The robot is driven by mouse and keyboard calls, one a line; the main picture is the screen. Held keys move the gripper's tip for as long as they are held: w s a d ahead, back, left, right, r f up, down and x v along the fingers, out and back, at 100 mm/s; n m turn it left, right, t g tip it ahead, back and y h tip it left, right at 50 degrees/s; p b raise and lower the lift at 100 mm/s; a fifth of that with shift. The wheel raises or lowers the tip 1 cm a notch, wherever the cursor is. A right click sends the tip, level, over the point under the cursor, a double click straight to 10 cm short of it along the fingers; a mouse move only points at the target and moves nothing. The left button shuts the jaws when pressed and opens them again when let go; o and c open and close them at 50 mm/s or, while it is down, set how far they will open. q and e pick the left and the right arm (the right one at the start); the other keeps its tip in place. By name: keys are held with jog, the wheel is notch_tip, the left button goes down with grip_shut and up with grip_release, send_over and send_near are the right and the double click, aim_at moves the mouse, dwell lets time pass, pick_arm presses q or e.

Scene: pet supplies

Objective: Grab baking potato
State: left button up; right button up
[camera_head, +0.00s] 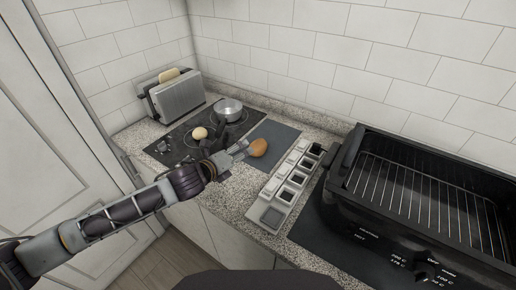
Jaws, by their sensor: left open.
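A brown baking potato (258,147) lies on the dark grey mat (277,134) on the counter. My left gripper (243,151) reaches in from the left, with its fingertips close beside the potato's left side. The gripper is open; whether a finger touches the potato cannot be told at this size. My right gripper is out of view.
A toaster with bread (178,94) stands at the back left. A black hob (200,134) holds a metal pot (228,109) and a pale round item (199,133). A row of small containers (287,187) and a large black roaster with a rack (420,205) stand to the right.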

pick_arm(q)
jog(key=m, duration=0.2)
jog(key=shift+m, duration=1)
jog(key=m, duration=0.2)
jog(key=shift+a+f+m, duration=0.1)
jog(key=shift+m, duration=0.2)
jog(key=m, duration=0.3)
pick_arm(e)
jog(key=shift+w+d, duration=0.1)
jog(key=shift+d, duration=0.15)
